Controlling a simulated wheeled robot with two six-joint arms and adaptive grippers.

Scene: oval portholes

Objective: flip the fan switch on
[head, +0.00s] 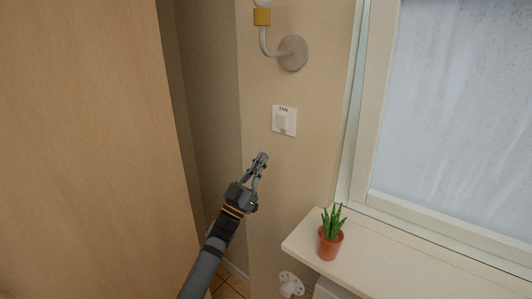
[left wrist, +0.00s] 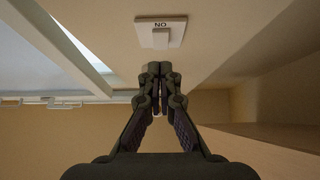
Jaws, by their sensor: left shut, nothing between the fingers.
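The fan switch (head: 284,120) is a white wall plate with the word FAN at its top and a pale rocker below. In the left wrist view the plate (left wrist: 174,31) is at the top centre, with dark letters that look like "NO" and the rocker jutting out under them. I cannot tell which way the rocker is tipped. My left gripper (head: 262,158) is below and a little left of the switch, apart from it. Its fingertips (left wrist: 160,68) are together and hold nothing. My right gripper is out of view.
A wall lamp (head: 292,52) is above the switch. A potted plant (head: 329,243) stands on a ledge (head: 385,263) at the lower right, under a window (head: 465,110). A wooden panel (head: 85,150) fills the left side. The wall between gripper and switch is clear.

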